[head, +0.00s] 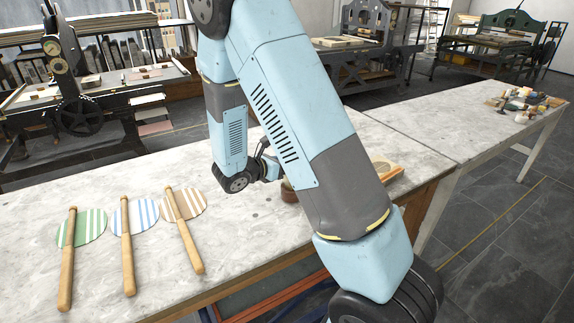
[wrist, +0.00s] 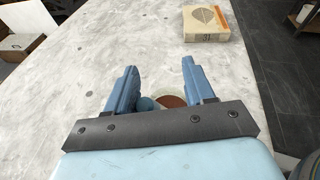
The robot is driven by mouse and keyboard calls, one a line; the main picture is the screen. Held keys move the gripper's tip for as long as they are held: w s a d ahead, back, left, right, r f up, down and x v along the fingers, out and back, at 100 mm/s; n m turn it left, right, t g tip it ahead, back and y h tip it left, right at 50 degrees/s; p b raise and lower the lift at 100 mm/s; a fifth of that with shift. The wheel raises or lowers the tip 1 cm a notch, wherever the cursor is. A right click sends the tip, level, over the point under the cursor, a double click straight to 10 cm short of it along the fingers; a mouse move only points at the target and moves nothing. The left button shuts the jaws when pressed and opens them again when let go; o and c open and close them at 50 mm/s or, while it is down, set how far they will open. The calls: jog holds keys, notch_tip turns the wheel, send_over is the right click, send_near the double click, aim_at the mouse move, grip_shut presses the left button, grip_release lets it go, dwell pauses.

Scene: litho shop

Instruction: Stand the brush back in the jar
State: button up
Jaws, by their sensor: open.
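In the wrist view my gripper (wrist: 159,68) is open, its two blue fingers apart over the pale stone table. A round reddish-brown thing (wrist: 173,101), perhaps the jar, shows low between the fingers, partly hidden by the gripper's dark plate. A small rounded blue-grey shape (wrist: 148,103) shows beside it; I cannot tell what it is. In the head view a brown jar-like thing (head: 288,191) stands on the table, mostly hidden behind my arm. My gripper's fingertips are hidden there. I cannot make out the brush in either view.
An orange-edged box (head: 388,172) lies right of my arm; a box with a leaf print (wrist: 207,24) shows in the wrist view. Three striped discs with wooden handles (head: 127,245) lie at the table's left. A cluttered second table (head: 440,125) adjoins at right.

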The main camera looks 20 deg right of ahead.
jog(key=v, duration=1.2)
jog(key=shift+s+a, duration=0.1)
jog(key=shift+s, duration=0.05)
jog(key=s+d+r+m+g+y, duration=0.2)
jog(key=s+d+r+m+g, duration=0.2)
jog(key=s+d+r+m, duration=0.15)
jog(key=s+d+r+m+t+y, duration=0.3)
jog(key=s+r+m+y, duration=0.8)
jog(key=s+r+m, duration=0.5)
jog(key=shift+s+d+m+t+y, duration=0.2)
jog(key=shift+s+m+t+y, duration=0.15)
jog(key=shift+s+m, duration=0.6)
